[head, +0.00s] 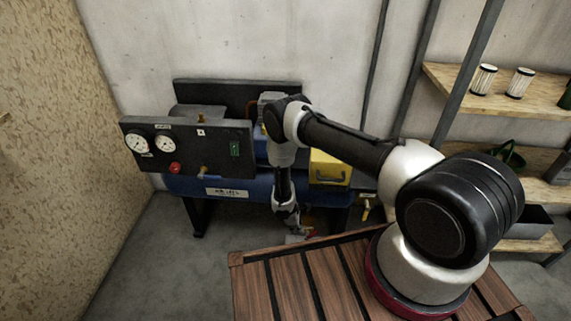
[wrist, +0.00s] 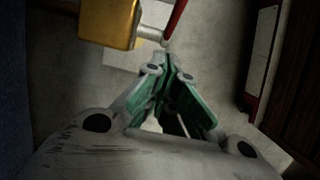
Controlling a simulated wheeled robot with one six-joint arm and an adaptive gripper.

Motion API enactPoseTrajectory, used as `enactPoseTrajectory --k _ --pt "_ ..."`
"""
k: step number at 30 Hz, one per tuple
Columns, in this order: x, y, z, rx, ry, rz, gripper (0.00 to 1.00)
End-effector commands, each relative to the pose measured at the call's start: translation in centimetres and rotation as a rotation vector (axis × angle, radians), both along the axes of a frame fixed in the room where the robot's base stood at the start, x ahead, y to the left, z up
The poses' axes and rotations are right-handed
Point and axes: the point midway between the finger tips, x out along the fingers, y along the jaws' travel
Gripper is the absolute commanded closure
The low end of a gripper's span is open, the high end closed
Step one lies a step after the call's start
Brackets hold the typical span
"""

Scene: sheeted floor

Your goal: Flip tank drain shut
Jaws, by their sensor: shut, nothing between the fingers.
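The blue tank (head: 235,190) lies along the wall, below a dark gauge panel. In the wrist view, a brass valve body (wrist: 108,22) with a silver stem (wrist: 150,34) and a red lever (wrist: 175,18) shows at the top edge; this looks like the tank drain. The lever runs up out of the picture, so its full angle is hidden. My gripper (wrist: 162,66) is shut and empty, its fingertips just below the stem and lever end; I cannot tell whether they touch. In the head view my gripper (head: 294,236) points down low at the tank's front, largely covering the drain.
The panel (head: 222,140) carries two gauges and a red knob (head: 175,167). A yellow box (head: 329,170) and a brass tap (head: 366,212) are right of my arm. A slatted wooden deck (head: 290,285) is in front. Shelves (head: 510,95) stand right; floor (head: 150,255) is clear at left.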

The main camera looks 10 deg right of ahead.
Motion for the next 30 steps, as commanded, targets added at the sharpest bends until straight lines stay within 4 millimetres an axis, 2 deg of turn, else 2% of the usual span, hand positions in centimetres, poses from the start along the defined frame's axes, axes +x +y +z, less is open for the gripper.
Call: enactPoseTrajectory --k 9,11,25,30 --pt "1.1 3.2 0.1 0.001 -0.005 0.003 1.00" --pt "1.5 4.0 0.9 0.003 -0.005 0.002 1.00" --pt "2.1 6.1 10.1 0.002 -0.003 0.001 1.00" --pt "3.7 5.9 13.1 0.004 -0.026 -0.036 1.00"
